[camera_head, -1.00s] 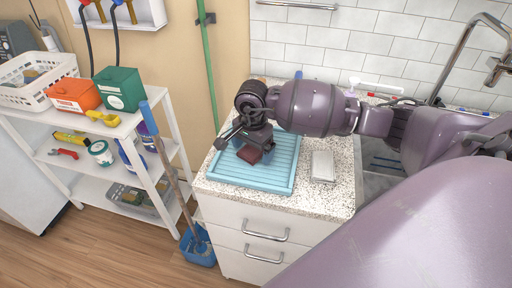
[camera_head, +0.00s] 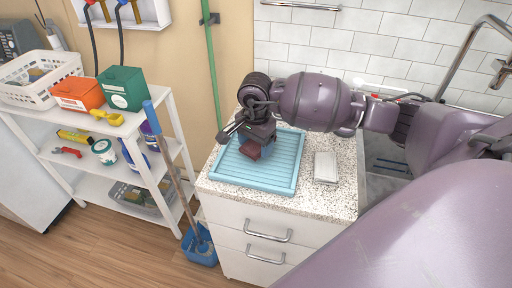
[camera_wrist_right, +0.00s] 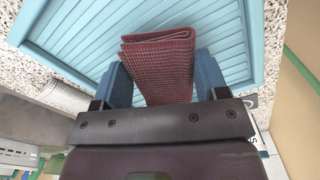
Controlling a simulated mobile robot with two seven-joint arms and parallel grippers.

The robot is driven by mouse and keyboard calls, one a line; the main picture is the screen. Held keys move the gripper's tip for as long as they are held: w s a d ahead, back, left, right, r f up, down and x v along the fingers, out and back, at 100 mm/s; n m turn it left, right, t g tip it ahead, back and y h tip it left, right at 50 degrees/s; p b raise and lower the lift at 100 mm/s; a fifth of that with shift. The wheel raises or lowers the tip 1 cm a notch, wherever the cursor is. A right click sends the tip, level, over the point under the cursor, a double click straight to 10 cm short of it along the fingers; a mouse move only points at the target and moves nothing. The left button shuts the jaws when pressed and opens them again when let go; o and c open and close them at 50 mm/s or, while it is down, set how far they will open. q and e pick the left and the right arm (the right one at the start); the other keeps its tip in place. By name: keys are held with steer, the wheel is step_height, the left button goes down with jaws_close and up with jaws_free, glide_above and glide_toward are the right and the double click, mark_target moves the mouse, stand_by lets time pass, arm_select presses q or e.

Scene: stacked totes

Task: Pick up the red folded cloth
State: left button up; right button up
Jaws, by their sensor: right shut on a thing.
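The red folded cloth (camera_wrist_right: 160,68) is between the two blue fingers of my right gripper (camera_wrist_right: 165,80) in the right wrist view. The gripper is shut on it. In the head view the cloth (camera_head: 250,150) shows as a small dark red patch under my right gripper (camera_head: 248,146), over the light blue ribbed tray (camera_head: 258,178). The tray (camera_wrist_right: 75,45) also fills the background of the right wrist view. I cannot tell whether the cloth still touches the tray. My left gripper is not in view.
The tray lies on a speckled counter (camera_head: 309,198) with drawers below. A pale grey block (camera_head: 325,167) lies right of the tray. A sink (camera_head: 385,175) and tap (camera_head: 478,40) are farther right. A white shelf (camera_head: 85,150) with boxes stands left, with a blue-handled broom (camera_head: 165,150) beside it.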

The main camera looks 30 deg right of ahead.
mark_target(255, 143)
step_height(255, 143, up, 18)
stand_by(0.3)
steer(key=shift+o, duration=1.1)
steer(key=shift+c, duration=0.7)
steer(key=shift+s, duration=0.1)
